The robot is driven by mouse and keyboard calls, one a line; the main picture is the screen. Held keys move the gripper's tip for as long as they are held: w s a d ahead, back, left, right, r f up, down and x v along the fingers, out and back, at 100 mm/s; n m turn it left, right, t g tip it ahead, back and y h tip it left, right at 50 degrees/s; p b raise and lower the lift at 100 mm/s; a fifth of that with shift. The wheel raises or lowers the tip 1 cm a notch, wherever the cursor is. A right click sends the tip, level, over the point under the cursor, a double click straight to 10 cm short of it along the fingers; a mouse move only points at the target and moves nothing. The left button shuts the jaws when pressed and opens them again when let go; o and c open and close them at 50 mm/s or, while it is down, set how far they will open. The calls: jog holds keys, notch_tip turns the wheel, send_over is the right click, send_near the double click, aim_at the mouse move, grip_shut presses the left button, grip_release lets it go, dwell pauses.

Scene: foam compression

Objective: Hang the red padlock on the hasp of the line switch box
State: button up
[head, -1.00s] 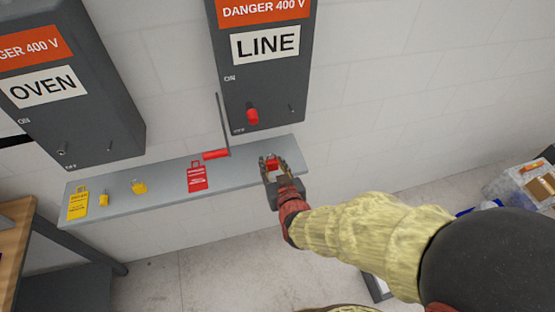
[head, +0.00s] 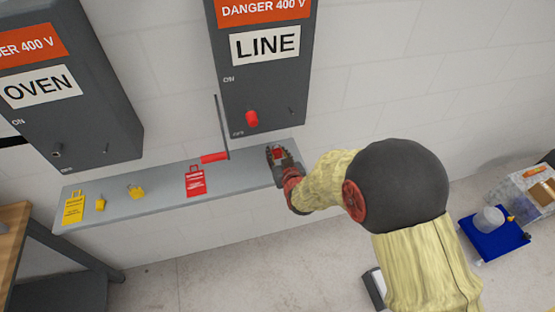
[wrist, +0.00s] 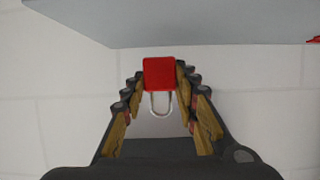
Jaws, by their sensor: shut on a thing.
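The red padlock (wrist: 159,75) is between the fingertips of my gripper (wrist: 160,85) in the wrist view. Its silver shackle shows below its body in that view. In the head view my gripper (head: 280,156) is shut on the padlock (head: 278,152), by the right end of the shelf and below the LINE box. The line switch box (head: 268,70) is grey, on the wall, with a red knob (head: 252,119) on its front. A small stud-like part (head: 291,110), perhaps the hasp, shows at its lower right; it is too small to tell. The padlock is apart from the box.
The OVEN box (head: 70,110) is at left. A blue tray (head: 490,240) lies at right.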

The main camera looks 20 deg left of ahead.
jog(key=shift+w+f+b, duration=0.2)
jog(key=shift+f+b, duration=0.2)
jog(key=shift+f, duration=1.15)
jog(key=shift+f, duration=0.2)
jog(key=o, duration=1.1)
jog(key=shift+o, duration=0.4)
jog(key=p+v, duration=0.1)
jog(key=v, duration=0.6)
jog(key=shift+s, duration=0.45)
jog(key=shift+d+r, duration=0.1)
jog(key=shift+r, duration=0.05)
